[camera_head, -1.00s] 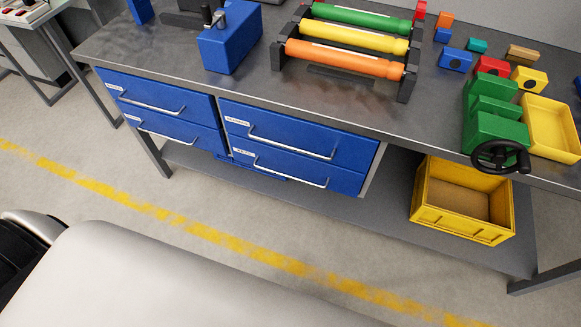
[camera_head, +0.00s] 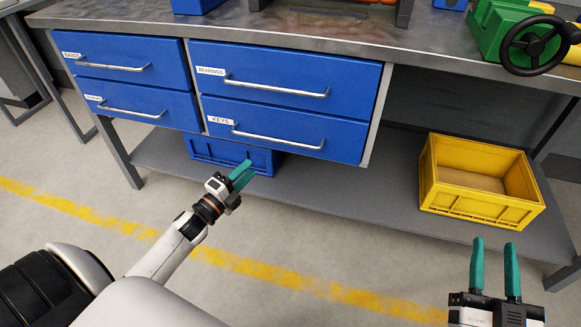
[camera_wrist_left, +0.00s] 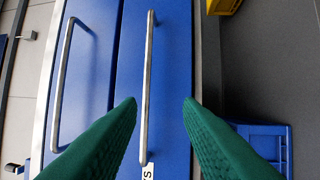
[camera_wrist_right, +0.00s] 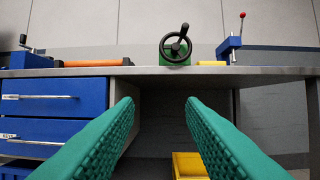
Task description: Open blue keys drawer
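The blue keys drawer (camera_head: 310,127) is the lower right one of the drawers under the bench and looks closed. Its silver bar handle (camera_head: 276,139) runs across its front, beside a white KEYS label (camera_head: 221,121). My left gripper (camera_head: 243,174) is open and empty, just below and in front of this drawer. In the left wrist view the keys handle (camera_wrist_left: 148,85) lies between the two green fingers (camera_wrist_left: 160,105), ahead of the tips and apart from them. My right gripper (camera_head: 494,245) is open and empty at the lower right, in front of the yellow crate.
The bearings drawer (camera_head: 345,77) is directly above, with two more blue drawers to the left. A blue crate (camera_head: 203,150) and a yellow crate (camera_head: 440,202) stand on the lower shelf. A green vise with a black handwheel (camera_head: 534,45) overhangs the bench front at right.

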